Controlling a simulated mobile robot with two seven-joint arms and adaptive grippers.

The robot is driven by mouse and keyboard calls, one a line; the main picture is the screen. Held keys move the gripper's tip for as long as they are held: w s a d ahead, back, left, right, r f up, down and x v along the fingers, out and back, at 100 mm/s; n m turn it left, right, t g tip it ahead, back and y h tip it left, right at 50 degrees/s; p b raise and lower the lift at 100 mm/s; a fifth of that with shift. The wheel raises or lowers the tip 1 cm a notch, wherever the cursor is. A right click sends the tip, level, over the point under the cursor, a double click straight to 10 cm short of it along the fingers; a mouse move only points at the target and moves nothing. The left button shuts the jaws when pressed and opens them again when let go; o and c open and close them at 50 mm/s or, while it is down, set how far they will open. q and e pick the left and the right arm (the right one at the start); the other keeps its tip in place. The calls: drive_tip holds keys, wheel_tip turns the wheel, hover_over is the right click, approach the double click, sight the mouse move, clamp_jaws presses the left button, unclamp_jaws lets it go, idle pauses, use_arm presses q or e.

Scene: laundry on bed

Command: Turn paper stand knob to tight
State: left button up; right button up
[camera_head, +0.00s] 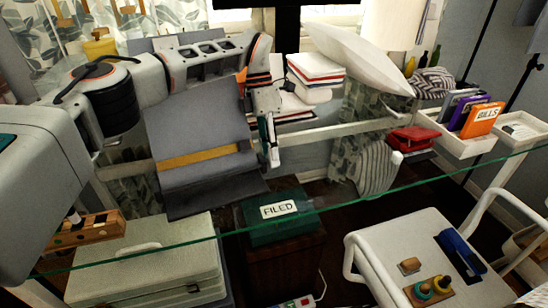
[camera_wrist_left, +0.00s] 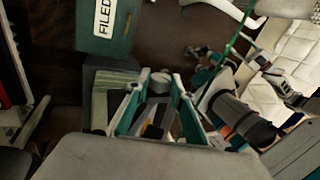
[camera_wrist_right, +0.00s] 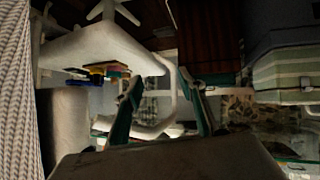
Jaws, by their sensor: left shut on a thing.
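A grey board with a yellow strip (camera_head: 200,155), which looks like the paper stand, leans in the middle of the head view. My left gripper (camera_head: 270,145) is at its right edge, fingers pointing down. In the left wrist view my left fingers (camera_wrist_left: 157,88) stand on either side of a small pale round thing (camera_wrist_left: 160,77), which looks like the knob, and are shut on it. Its turned position cannot be told. My right gripper (camera_wrist_right: 160,80) shows only in the right wrist view, open with nothing between its fingertips.
A glass edge (camera_head: 400,183) crosses the front. A green box marked FILED (camera_head: 275,232) stands below. Stacked folded cloths (camera_head: 315,72) lie behind my left gripper.

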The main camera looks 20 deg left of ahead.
use_arm(q)
drive_tip(key=shift+a+f+g+h+b, duration=0.1)
drive_tip(key=shift+f+g+h+b, duration=0.35)
drive_tip(key=shift+f+b, duration=0.25)
drive_tip(key=shift+r, duration=0.6)
drive_tip(key=o, duration=1.1)
drive_tip(key=shift+r, duration=0.15)
wheel_tip(320, 180, up, 10)
drive_tip(key=shift+f, duration=0.1)
drive_tip(key=shift+o, duration=0.2)
